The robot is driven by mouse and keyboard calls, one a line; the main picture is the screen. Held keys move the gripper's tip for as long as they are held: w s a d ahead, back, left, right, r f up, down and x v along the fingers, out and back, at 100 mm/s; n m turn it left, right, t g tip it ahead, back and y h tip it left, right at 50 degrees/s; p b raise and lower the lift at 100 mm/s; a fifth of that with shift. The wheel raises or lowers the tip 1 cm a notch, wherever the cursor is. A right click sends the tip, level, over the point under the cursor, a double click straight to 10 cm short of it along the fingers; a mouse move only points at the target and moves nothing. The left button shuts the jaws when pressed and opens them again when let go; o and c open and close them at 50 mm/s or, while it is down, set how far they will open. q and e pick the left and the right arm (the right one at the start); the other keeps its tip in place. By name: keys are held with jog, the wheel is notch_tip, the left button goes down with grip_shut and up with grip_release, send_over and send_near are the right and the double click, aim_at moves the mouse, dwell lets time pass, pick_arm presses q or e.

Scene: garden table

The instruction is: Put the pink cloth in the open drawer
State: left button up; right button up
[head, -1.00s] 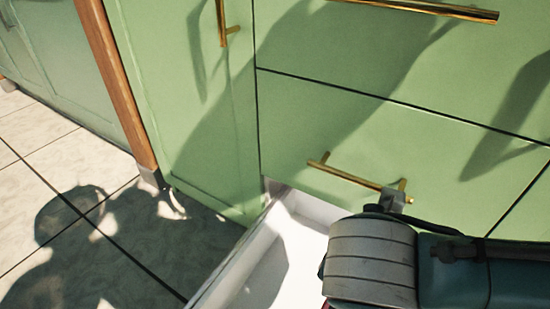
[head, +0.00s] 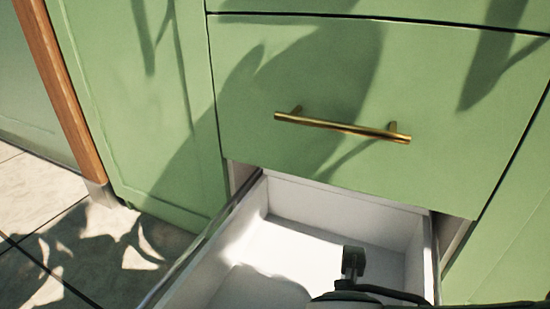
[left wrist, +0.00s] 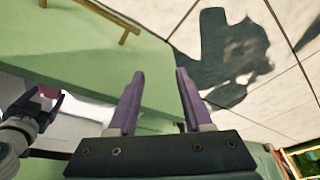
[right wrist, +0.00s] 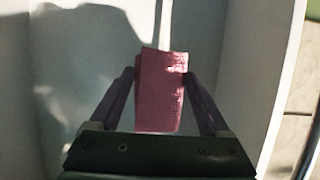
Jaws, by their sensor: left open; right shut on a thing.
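The open drawer (head: 385,240) is white inside and pulled out below a green front with a brass handle. My right gripper (right wrist: 160,80) is shut on the pink cloth (right wrist: 160,95), a folded piece between its fingers, with the drawer's white floor and walls behind it. In the head view part of my right arm shows over the drawer, and the cloth is hidden there. In the left wrist view the right gripper (left wrist: 48,108) shows at the left edge, with a bit of pink near it. My left gripper (left wrist: 158,78) is open and empty, beside the green cabinet and above the paved floor.
The closed upper drawer front with its brass handle (head: 342,127) stands directly above the open drawer. Green cabinet doors and a wooden post (head: 65,90) are at the left. Tiled floor (head: 40,215) is clear at the lower left.

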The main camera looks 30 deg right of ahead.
notch_tip(320, 180, down, 4)
jog(key=b, duration=0.4)
jog(key=shift+f, duration=0.25)
jog(key=shift+r, duration=0.15)
jog(key=o, duration=1.3)
jog(key=shift+c, duration=0.2)
